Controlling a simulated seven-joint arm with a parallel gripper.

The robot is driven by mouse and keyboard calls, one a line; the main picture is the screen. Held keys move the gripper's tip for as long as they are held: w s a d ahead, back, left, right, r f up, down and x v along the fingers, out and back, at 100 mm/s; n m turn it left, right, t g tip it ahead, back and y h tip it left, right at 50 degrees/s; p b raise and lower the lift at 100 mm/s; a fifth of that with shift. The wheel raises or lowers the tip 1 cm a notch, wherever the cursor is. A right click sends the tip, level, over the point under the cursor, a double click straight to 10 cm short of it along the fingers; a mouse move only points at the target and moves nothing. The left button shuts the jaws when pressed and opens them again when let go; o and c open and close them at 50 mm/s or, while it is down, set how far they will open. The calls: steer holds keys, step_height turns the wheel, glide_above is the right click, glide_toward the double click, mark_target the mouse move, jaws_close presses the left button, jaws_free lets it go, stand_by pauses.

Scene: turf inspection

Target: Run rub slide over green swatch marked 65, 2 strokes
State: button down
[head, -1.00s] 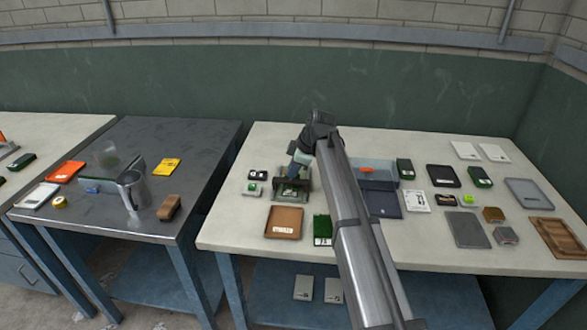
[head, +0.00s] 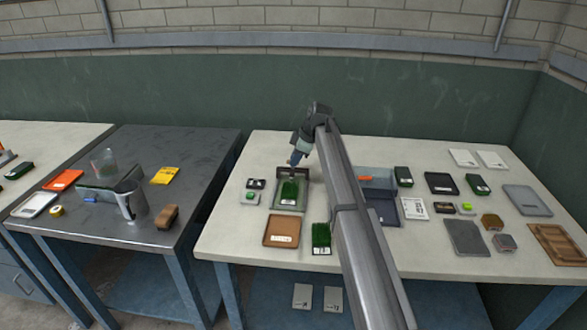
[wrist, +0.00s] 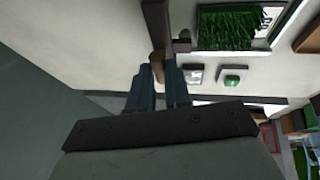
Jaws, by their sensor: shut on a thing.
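A green turf swatch (head: 289,189) lies in a grey rub frame (head: 277,206) on the pale table; its label is too small to read. The swatch also shows in the wrist view (wrist: 228,28). The brown bar of the rub slide (wrist: 156,22) stands at the swatch's far end, clear of most of the turf. My gripper (head: 295,163) is above that far end. In the wrist view its fingers (wrist: 168,88) are shut on the slide's small tan handle (wrist: 157,72). The grip is partly hidden by my fingers.
A brown tray (head: 281,241) and another green swatch (head: 321,236) lie in front of the frame. A small box with a green button (head: 250,198) is at its left. My arm hides part of the blue bin (head: 378,178). Several dark swatches and blocks lie to the right.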

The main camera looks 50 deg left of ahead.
steer(key=shift+w+a, duration=0.4)
steer(key=c, duration=1.1)
jaws_free()
steer(key=v, duration=1.3)
steer(key=shift+d+r, duration=0.2)
steer(key=shift+r, duration=0.15)
steer(key=shift+s, duration=0.15)
